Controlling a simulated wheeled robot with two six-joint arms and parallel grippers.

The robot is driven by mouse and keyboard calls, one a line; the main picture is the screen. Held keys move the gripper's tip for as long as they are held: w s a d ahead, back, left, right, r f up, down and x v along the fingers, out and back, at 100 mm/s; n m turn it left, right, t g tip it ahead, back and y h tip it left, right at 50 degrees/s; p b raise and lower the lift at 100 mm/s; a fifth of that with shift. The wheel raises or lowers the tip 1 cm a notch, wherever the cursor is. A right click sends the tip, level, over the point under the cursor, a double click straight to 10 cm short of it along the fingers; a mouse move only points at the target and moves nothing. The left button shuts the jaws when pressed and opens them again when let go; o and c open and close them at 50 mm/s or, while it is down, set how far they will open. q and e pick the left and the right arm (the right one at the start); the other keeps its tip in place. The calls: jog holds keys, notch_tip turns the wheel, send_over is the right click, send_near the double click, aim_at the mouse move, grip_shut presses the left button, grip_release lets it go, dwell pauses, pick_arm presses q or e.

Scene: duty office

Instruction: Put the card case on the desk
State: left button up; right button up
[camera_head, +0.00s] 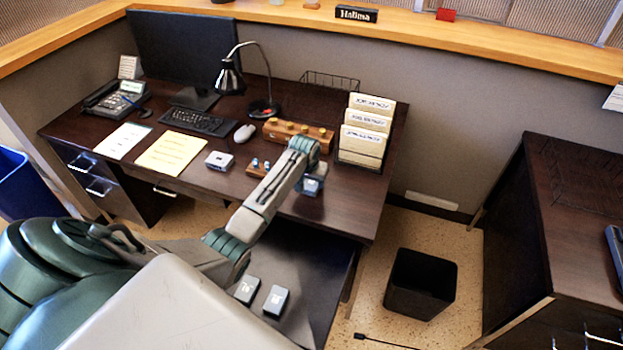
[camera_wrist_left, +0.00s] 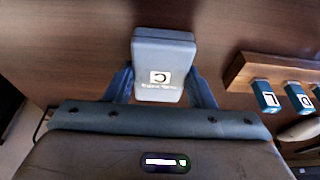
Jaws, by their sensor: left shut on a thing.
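The card case (camera_wrist_left: 160,62), a small grey-blue box with a white square logo, is between the fingers of my left gripper (camera_wrist_left: 162,85) in the left wrist view. In the head view, my left gripper (camera_head: 313,174) is shut on the card case (camera_head: 311,187) over the front right part of the dark wooden desk (camera_head: 225,185). The gripper partly hides the case there. I cannot tell whether its underside touches the desktop. My right gripper is not in view.
Left of the case is a small wooden holder (camera_wrist_left: 240,72) with blue tags. A wooden rack (camera_head: 298,132) and a file holder (camera_head: 364,140) stand behind. A similar small box (camera_head: 220,160) lies farther left. Two grey boxes (camera_head: 247,290) (camera_head: 275,300) lie on a lower dark surface.

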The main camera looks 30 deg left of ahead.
pick_arm(q)
jog(key=shift+f, duration=0.2)
jog(key=o, duration=1)
jog(key=shift+c, duration=0.2)
jog(key=b+v, duration=0.1)
jog(key=v, duration=1.1)
jog(key=shift+r, duration=0.15)
